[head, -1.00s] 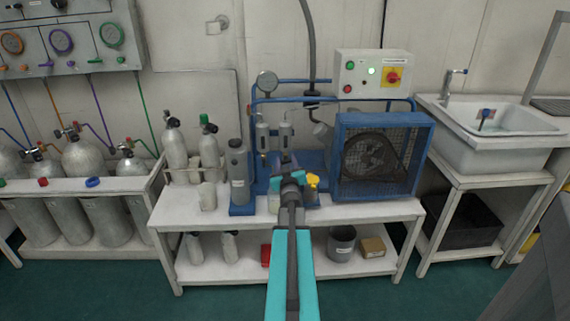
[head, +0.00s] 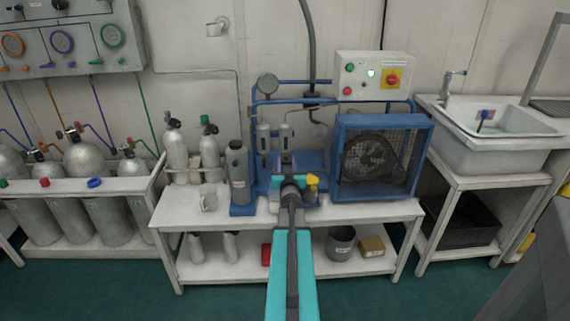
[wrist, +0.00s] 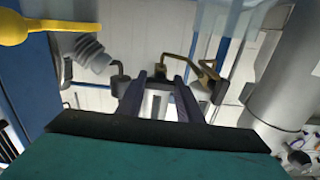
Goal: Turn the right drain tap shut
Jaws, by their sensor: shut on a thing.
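Two filter bowls hang at the compressor's left in the head view, the left one (head: 263,137) and the right one (head: 285,136). My gripper (head: 290,180) is in front of and below the right filter. The wrist view looks turned over, with left and right swapped. There my gripper (wrist: 166,77) has its fingers close together at the end of a brass lever, which appears to be the right drain tap (wrist: 133,36). The other brass lever, apparently the left drain tap (wrist: 203,72), stands apart to one side.
A yellow-topped part (head: 312,184) is close beside my gripper. The caged compressor fan (head: 375,160) is to the right.

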